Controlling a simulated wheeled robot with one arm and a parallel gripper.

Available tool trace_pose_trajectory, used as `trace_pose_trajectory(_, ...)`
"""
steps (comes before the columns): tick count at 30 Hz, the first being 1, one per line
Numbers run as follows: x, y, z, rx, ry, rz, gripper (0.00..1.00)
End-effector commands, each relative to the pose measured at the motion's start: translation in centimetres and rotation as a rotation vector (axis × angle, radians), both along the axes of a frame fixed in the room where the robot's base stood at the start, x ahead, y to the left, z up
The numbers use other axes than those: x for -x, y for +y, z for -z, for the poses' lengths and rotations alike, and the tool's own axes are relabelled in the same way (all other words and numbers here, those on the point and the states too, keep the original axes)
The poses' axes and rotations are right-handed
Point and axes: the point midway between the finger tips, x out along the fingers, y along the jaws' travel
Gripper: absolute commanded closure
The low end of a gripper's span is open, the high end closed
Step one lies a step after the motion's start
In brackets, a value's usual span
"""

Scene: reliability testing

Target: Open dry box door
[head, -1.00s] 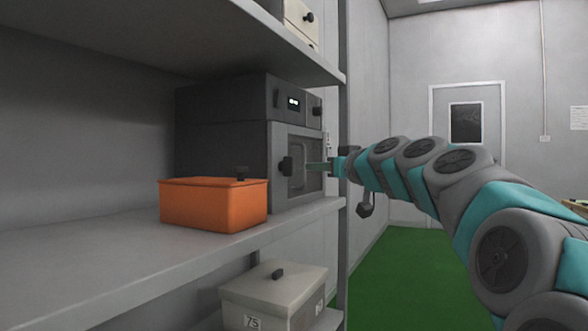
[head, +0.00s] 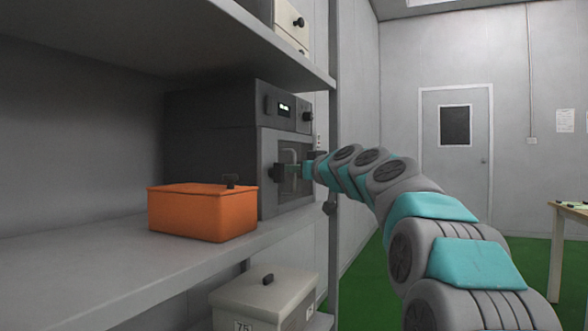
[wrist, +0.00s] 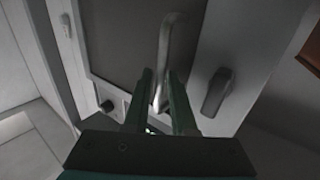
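The dry box (head: 215,125) is a dark grey cabinet on the shelf, with a small lit display above its door. Its door (head: 306,150) has a window and appears closed. A curved bar handle (wrist: 167,40) stands on the door in the wrist view. A dark knob (wrist: 216,92) sits to the right of the handle there. My gripper (wrist: 162,75) is at the handle, its two fingers apart with the bar's lower part between them. I see no clear contact on both sides. In the head view my gripper (head: 300,169) is small and close to the door front.
An orange box (head: 203,212) with a dark knob stands on the shelf in front of the dry box. The shelf post (head: 334,120) is close to my arm. A pale lidded box (head: 265,298) sits below. Green floor (head: 355,285) is open at right, with a table (head: 570,212) beyond.

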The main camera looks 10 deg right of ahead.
Motion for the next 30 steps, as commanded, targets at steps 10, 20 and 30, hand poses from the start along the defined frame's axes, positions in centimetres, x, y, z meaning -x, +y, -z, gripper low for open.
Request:
trace_pose_trajectory(10,0.01,0.0,0.04,0.0,0.001,0.0,0.97)
trace_pose_trajectory(20,0.0,0.0,0.07,0.0,0.001,0.0,1.0)
trace_pose_trajectory(30,-0.01,0.01,0.1,0.0,0.002,0.0,1.0)
